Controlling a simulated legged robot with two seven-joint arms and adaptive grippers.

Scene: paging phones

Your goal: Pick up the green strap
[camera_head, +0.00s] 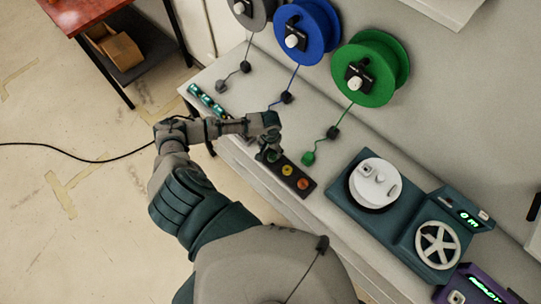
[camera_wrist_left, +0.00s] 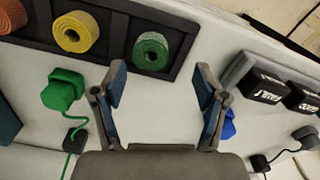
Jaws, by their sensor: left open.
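The green strap (camera_wrist_left: 150,52) is a small roll in the dark tray (camera_wrist_left: 113,28), at the right end of its row in the left wrist view. A yellow roll (camera_wrist_left: 76,32) and an orange roll (camera_wrist_left: 10,14) lie beside it. In the head view the tray (camera_head: 309,187) shows yellow and orange rolls, and my left gripper hides the green one. My left gripper (camera_head: 269,154) is over the tray's left end. In the left wrist view its fingers (camera_wrist_left: 160,85) are spread and empty, with the green roll visible beyond the gap between them. My right gripper is not in view.
A green plug (camera_wrist_left: 62,90) and a blue plug (camera_wrist_left: 228,125) lie on the bench near the fingers. Grey, blue (camera_head: 311,32) and green (camera_head: 387,68) cable spools are on the wall behind. A teal machine (camera_head: 403,213) with a handwheel stands right of the tray.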

